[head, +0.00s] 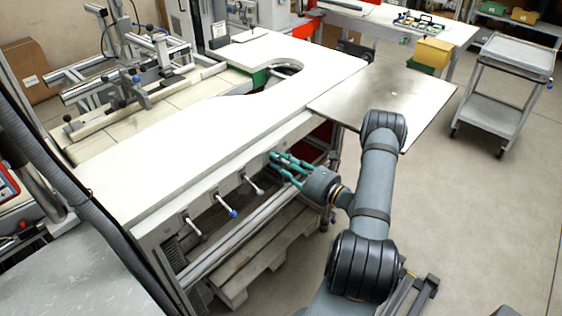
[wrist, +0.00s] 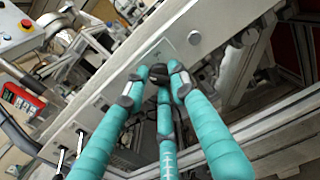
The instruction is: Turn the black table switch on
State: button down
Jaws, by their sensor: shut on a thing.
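The black table switch (wrist: 158,73) shows as a dark knob on the table's pale front panel in the wrist view, between my fingertips. My gripper (head: 273,161) has teal fingers and is at the front panel under the white tabletop, right of the row of levers. In the wrist view my gripper (wrist: 156,86) has its fingers closed in around the dark knob. The fingers hide most of the switch, and I cannot tell its position. In the head view the switch is hidden by the fingers.
Left of my gripper, levers stick out of the panel: one black-tipped (head: 203,238), one blue-tipped (head: 233,213), one pale (head: 257,190). The white tabletop (head: 220,120) is above, with a grey metal plate (head: 400,92) at its right. A grey cart (head: 505,85) stands far right.

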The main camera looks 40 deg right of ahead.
jog(key=shift+m, duration=0.3)
jog(key=shift+a+f+m+p, duration=0.1)
jog(key=shift+m+p, duration=0.65)
jog(key=shift+m, duration=2.6)
jog(key=shift+a+m+p, duration=0.1)
jog(key=shift+m+p, duration=0.65)
jog(key=shift+m, duration=2.6)
jog(key=c, duration=1.5)
grip_release()
jog(key=shift+c, duration=0.2)
jog(key=shift+o, duration=0.4)
jog(key=shift+d, duration=0.15)
